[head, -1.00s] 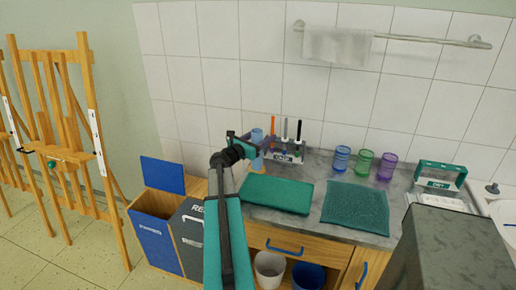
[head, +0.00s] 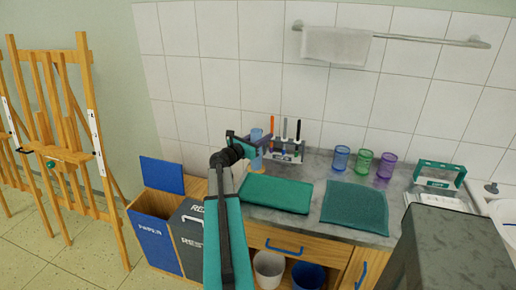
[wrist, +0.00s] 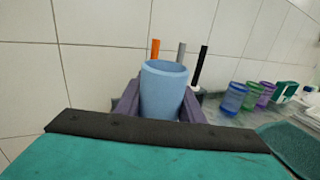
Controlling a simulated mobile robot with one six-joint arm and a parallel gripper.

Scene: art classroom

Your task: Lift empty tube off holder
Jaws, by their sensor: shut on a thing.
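A light blue, hollow tube (wrist: 163,92) stands upright between the two purple fingers of my gripper (wrist: 160,105) in the wrist view. Its open rim faces up and I see nothing sticking out of it. In the head view the tube (head: 256,135) shows at the end of my arm, with my gripper (head: 252,142) shut around it. The holder (head: 288,156) is a pale rack on the counter just right of the tube, with orange, grey and black markers upright in it.
Blue (head: 341,158), green (head: 364,162) and purple (head: 386,166) cups stand on the counter (head: 315,217) to the right. A folded teal cloth (head: 275,193) and a teal mat (head: 355,206) lie in front. A tiled wall (head: 230,85) rises close behind. Bins (head: 160,238) stand at left.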

